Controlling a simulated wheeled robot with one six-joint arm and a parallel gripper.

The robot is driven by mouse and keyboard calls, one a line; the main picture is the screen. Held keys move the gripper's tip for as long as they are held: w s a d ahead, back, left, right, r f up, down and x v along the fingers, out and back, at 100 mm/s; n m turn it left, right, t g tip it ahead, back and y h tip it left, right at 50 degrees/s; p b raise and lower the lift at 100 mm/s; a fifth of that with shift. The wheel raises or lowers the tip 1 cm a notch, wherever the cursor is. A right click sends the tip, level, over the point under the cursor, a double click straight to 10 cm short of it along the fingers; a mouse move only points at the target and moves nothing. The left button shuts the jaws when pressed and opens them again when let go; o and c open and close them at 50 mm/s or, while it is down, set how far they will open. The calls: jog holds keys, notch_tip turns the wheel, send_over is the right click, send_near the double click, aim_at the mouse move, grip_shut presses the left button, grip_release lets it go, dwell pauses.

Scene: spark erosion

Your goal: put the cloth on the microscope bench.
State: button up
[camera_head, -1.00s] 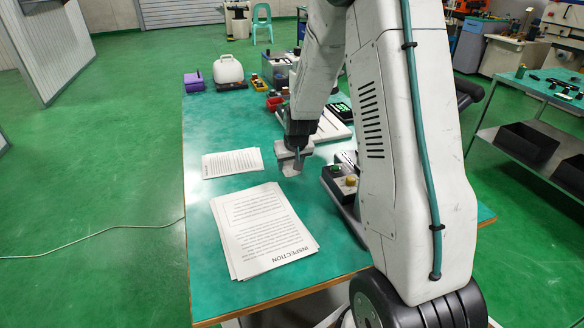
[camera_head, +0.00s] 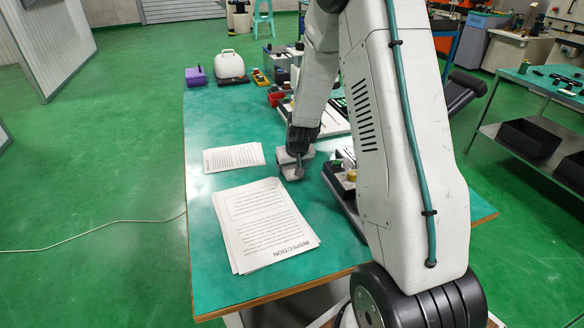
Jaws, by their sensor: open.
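My gripper (camera_head: 297,166) is low over the green-topped bench (camera_head: 240,107), between the papers and a dark device. Its jaws are open. A small pale grey piece (camera_head: 291,171) shows at the fingers. It may be the cloth or part of my gripper; I cannot tell which, nor whether it touches the bench top. I cannot tell from this view whether this bench is the microscope bench.
An INSPECTION paper stack (camera_head: 262,224) and a smaller sheet (camera_head: 233,157) lie left of my gripper. A dark device (camera_head: 336,180) stands close right, partly behind my arm. A purple box (camera_head: 195,76) and white case (camera_head: 230,66) stand far back. Bare bench lies between.

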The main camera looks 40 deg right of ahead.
jog(key=shift+r, duration=0.1)
jog(key=s+a+r+n, duration=0.1)
jog(key=s+a+r, duration=0.35)
jog(key=r, duration=0.45)
jog(key=s+a+r, duration=0.3)
jog(key=s+r, duration=0.2)
jog(key=r, duration=0.5)
jog(key=s+a+r+g, duration=0.1)
jog(key=s+a+r, duration=0.2)
jog(key=s, duration=0.5)
jog(key=s+a+r+n+g, duration=0.1)
jog(key=s+a+r, duration=0.2)
jog(key=s, duration=0.6)
jog(key=s+a+r+n+g+y, duration=0.1)
jog(key=s+a, duration=0.3)
jog(key=s, duration=0.4)
jog(key=shift+s+a+r, duration=0.25)
jog(key=shift+a+r, duration=0.1)
jog(key=shift+r, duration=0.55)
